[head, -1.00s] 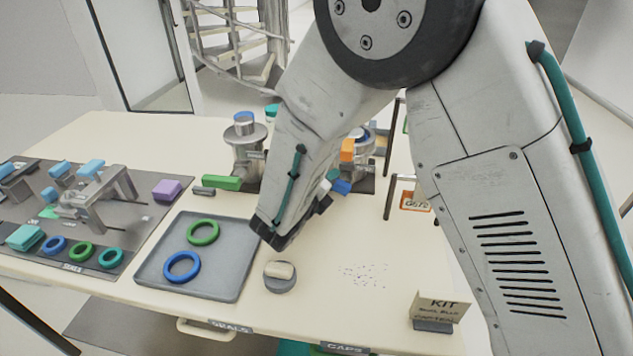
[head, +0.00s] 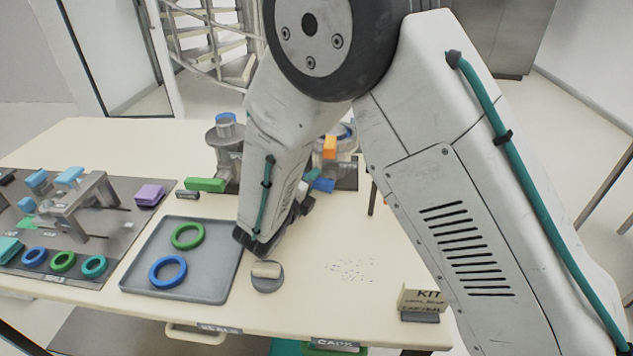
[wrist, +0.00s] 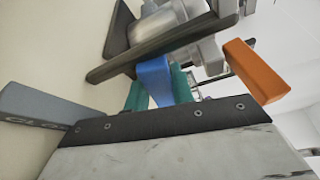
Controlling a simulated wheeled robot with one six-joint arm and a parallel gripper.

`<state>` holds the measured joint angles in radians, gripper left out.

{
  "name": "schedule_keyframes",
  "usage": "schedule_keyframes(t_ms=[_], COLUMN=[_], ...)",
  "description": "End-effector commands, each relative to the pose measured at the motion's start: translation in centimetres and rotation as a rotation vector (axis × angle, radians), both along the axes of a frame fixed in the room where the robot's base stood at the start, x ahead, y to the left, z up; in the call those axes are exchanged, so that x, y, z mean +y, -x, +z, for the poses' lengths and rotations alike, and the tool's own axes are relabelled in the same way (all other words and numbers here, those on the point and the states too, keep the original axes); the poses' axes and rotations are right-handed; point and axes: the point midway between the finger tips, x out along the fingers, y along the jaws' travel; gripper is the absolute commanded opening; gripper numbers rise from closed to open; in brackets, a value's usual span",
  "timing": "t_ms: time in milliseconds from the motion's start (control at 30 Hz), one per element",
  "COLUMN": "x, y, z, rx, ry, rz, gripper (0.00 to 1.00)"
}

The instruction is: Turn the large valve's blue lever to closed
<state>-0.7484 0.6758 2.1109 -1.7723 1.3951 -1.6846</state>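The large valve's blue lever (head: 322,184) shows low on the valve at the back of the table, just right of my forearm. In the wrist view the blue lever (wrist: 153,78) stands in line with my gripper (wrist: 158,92), with a teal finger showing on each side of it. I cannot tell whether the fingers touch it. In the head view my gripper (head: 303,190) is partly hidden by my arm, just left of the lever. A grey label (wrist: 32,112), partly readable as starting "CL", shows at the left of the wrist view.
An orange lever (wrist: 256,70) is close on the right in the wrist view, above the blue one in the head view. Another valve with a green lever (head: 205,185) stands to the left. A grey tray (head: 205,285) with rings and a KIT card (head: 421,300) are nearer.

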Motion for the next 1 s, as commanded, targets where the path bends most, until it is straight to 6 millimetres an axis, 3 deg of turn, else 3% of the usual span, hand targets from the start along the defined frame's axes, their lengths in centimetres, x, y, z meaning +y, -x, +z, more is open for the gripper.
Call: schedule_keyframes(t_ms=[33,67,433,800,1000], x=[0.2,0.2,0.3,3.4,4.2], y=[0.0,0.0,0.5,5.4,6.7], z=[0.1,0.1,0.1,0.6,0.8], rx=[-0.002,-0.002,-0.001,0.000,-0.001], ry=[-0.001,-0.001,-0.001,-0.001,-0.001], rz=[0.005,0.004,0.001,0.002,0.001], gripper=[0.37,0.45,0.45,0.45,0.45])
